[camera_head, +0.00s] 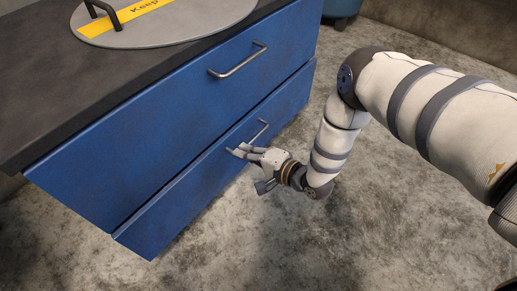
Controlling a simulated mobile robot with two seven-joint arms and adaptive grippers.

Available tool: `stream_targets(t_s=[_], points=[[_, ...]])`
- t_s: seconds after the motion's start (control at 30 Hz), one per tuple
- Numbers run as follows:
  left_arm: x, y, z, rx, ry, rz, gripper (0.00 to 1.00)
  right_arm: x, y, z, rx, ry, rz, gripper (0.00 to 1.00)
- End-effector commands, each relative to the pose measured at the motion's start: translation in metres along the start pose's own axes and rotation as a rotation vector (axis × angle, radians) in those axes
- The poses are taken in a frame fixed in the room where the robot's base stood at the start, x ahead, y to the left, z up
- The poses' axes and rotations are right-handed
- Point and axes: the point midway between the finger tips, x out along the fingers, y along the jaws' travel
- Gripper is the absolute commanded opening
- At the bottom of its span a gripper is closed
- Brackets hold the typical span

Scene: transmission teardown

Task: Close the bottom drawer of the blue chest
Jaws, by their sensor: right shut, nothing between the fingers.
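The blue chest (150,110) stands at the left of the head view with a dark top. Its bottom drawer (175,215) has a bar handle (262,132) and looks nearly level with the drawer above it; I cannot tell if a small gap is left. My right gripper (232,151) is shut and empty. Its fingertips are at the bottom drawer's front, just by the near end of the handle, and seem to touch or almost touch it. My left gripper is out of view.
The upper drawer (130,145) is shut, with its own bar handle (240,60). A round grey lid (165,28) with a yellow label lies on the chest top. A blue round object (342,8) stands on the floor at the back. The grey floor (270,235) in front is clear.

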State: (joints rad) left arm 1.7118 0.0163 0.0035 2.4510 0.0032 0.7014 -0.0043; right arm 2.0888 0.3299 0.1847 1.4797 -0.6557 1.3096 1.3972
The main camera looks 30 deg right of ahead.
Motion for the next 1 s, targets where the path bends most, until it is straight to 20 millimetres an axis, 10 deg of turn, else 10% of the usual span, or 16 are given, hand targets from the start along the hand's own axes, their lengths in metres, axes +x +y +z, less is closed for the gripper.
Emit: stream_targets(t_s=[1.0], points=[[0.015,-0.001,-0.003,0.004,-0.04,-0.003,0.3,0.056,-0.019,0.0,0.0,0.0,0.0,0.0]])
